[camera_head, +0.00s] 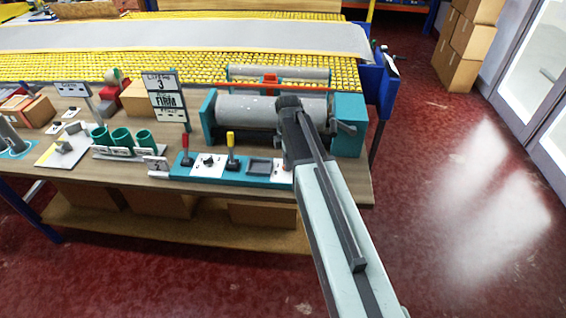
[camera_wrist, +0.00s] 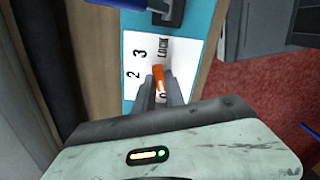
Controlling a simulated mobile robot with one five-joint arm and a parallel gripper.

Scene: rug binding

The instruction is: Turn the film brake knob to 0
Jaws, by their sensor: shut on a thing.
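The film brake knob is an orange piece (camera_wrist: 158,77) on a white dial plate (camera_wrist: 183,55). The plate carries the marks 2, 3 and LOCK, and part of a further mark shows between my fingers. My gripper (camera_wrist: 160,88) is shut on the orange knob, with one dark finger on each side. The knob lies nearly along the fingers; I cannot tell which mark it points to. In the head view my gripper (camera_head: 287,158) reaches down at the right end of the teal control panel (camera_head: 173,174), and my arm hides the knob there.
On the panel stand a red-handled lever (camera_head: 185,150), a black knob (camera_head: 208,160) and a yellow-handled lever (camera_head: 231,150). A teal machine with grey rollers (camera_head: 245,108) stands close behind. A sign (camera_head: 166,97) reads 3 and FIRM. The red floor to the right is clear.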

